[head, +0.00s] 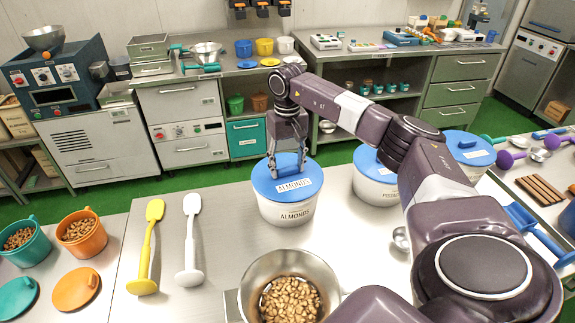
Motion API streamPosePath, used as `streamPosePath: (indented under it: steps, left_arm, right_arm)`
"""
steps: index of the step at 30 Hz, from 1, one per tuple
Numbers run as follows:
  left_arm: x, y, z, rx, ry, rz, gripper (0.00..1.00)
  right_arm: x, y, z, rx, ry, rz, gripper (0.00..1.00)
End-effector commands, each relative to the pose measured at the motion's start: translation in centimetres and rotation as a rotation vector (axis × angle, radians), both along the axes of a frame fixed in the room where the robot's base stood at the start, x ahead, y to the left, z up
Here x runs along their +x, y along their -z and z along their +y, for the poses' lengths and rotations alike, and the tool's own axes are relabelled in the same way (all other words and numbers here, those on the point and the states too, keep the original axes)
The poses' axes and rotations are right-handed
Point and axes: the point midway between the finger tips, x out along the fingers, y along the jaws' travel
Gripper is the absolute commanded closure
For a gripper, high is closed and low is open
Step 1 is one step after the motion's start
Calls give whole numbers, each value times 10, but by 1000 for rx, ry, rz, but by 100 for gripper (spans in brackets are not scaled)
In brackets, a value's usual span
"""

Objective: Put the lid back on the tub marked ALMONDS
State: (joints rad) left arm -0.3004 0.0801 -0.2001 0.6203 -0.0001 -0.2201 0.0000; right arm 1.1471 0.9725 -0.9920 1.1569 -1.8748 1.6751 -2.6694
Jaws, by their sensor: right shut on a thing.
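The white tub marked ALMONDS (284,213) stands upright on the steel table in the middle of the head view. Its round blue lid (268,187), with a white ALMONDS label, lies level over the tub's mouth. I see no clear gap between lid and rim, but cannot tell whether it is fully seated. My right gripper (287,167) points down from above and is shut on the lid, at its middle. The exact grip is partly hidden by the fingers. My left gripper is not in view.
A second white tub (373,188) with a blue lid stands close to the right, partly behind my right arm. A metal pan of nuts (290,298) is in front. Yellow (149,245) and white (190,240) paddles lie to the left. Table space between paddles and tub is clear.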

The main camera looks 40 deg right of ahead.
Motion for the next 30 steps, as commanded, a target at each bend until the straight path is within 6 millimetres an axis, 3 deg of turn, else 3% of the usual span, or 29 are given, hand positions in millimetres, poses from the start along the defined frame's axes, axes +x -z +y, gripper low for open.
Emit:
streamPosePath:
  steps: [30]
  left_arm:
    - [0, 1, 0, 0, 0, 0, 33]
  right_arm:
    - [0, 5, 0, 0, 1, -1, 75]
